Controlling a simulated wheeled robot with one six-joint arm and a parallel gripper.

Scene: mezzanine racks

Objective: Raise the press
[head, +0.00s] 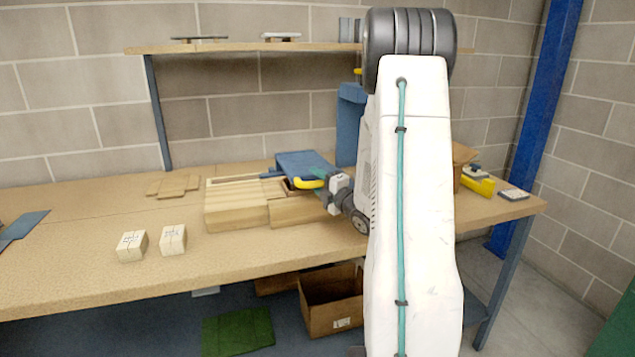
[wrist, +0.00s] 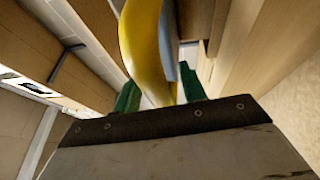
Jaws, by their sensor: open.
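The press appears as a blue block (head: 303,163) over the wooden box-like pieces on the bench, with a yellow handle (head: 306,184) at its front. A taller blue part (head: 349,125) stands behind, partly hidden by my arm; I cannot tell if it belongs to the press. My gripper (head: 318,183) is at the yellow handle, coming from the right. In the wrist view the curved yellow handle (wrist: 143,45) passes between the green fingertips of my open gripper (wrist: 160,92). I cannot tell whether either finger touches it.
Slatted wooden pieces (head: 237,203) lie beside the press. Two small pale blocks (head: 173,240) sit at the front left of the bench (head: 70,260). Thin wooden pieces (head: 173,186) lie behind. A shelf (head: 240,47) runs above; a cardboard box (head: 330,302) is below. A yellow tool (head: 480,186) lies right.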

